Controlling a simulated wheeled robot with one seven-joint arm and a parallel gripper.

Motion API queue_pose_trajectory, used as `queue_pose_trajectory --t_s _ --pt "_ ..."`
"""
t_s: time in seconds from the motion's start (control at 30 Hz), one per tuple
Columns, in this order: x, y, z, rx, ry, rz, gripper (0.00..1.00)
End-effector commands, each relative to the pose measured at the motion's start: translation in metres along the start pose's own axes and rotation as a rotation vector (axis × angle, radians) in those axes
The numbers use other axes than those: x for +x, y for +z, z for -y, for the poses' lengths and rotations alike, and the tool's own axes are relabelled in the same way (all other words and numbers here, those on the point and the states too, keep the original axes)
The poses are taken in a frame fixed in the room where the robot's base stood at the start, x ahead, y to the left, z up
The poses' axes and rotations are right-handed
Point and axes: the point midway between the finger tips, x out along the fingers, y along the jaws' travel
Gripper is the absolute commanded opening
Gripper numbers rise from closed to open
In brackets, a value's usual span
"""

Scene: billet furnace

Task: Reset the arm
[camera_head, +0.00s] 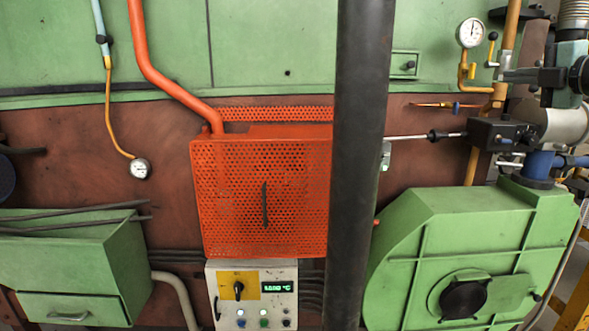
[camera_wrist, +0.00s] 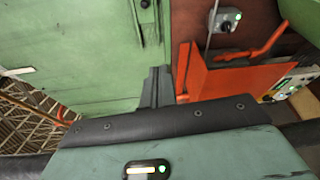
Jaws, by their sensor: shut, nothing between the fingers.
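My gripper (camera_wrist: 157,75) shows in the wrist view as two dark fingers pressed together beyond a black padded edge and a teal body with a lit indicator. It is shut and empty. Beyond the fingertips are a green panel and the orange cover (camera_wrist: 220,85). How far the fingers are from them I cannot tell. In the head view I cannot make out the gripper.
In the head view, the perforated orange cover (camera_head: 235,200) stands above a control box (camera_head: 270,300). A dark vertical pole (camera_head: 360,150) crosses the view. A green box (camera_head: 75,270) with rods is left; a green housing (camera_head: 450,230) is right. Gauges hang on the wall.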

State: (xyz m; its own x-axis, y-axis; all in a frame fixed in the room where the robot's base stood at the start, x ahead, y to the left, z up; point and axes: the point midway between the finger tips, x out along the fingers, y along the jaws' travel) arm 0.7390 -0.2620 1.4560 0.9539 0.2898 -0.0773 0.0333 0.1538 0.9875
Motion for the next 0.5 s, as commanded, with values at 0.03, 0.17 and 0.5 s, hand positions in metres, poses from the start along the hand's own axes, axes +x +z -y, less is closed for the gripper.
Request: queue_pose_trajectory --t_s 0.03,0.17,0.5 --pt "0.004 -0.005 0.000 0.026 0.001 0.009 0.00" --pt "0.019 -0.022 0.006 0.121 -0.008 0.033 0.00" --pt "0.058 -0.120 0.057 0.548 -0.158 0.133 0.00"
